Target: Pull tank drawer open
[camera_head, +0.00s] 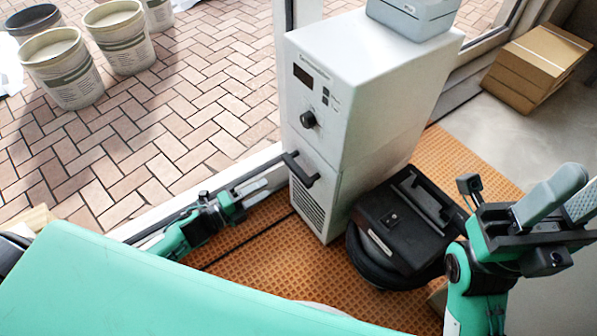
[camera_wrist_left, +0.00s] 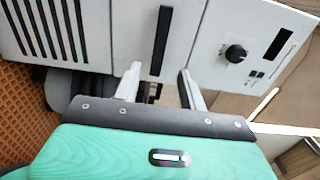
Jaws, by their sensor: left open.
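The white cabinet (camera_head: 345,85) stands upright with a dial and a dark display on its upper front. Its lower front part, the tank drawer (camera_head: 315,203), has slotted vents and looks flush with the body. A black bar handle (camera_head: 300,169) sticks out near the drawer's top; it also shows in the left wrist view (camera_wrist_left: 162,40). My left gripper (camera_head: 262,190) is open in front of the drawer, a little short of the handle. In the left wrist view its fingers (camera_wrist_left: 160,74) lie either side of the handle's line, with nothing between them. My right gripper (camera_head: 566,200) is raised at the right.
A black rounded machine (camera_head: 400,225) stands close against the cabinet's right side on an orange textured mat (camera_head: 265,262). A grey box (camera_head: 412,12) sits on the cabinet. Buckets (camera_head: 62,70) stand on the brick paving outside. Cardboard boxes (camera_head: 537,65) lie at the back right.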

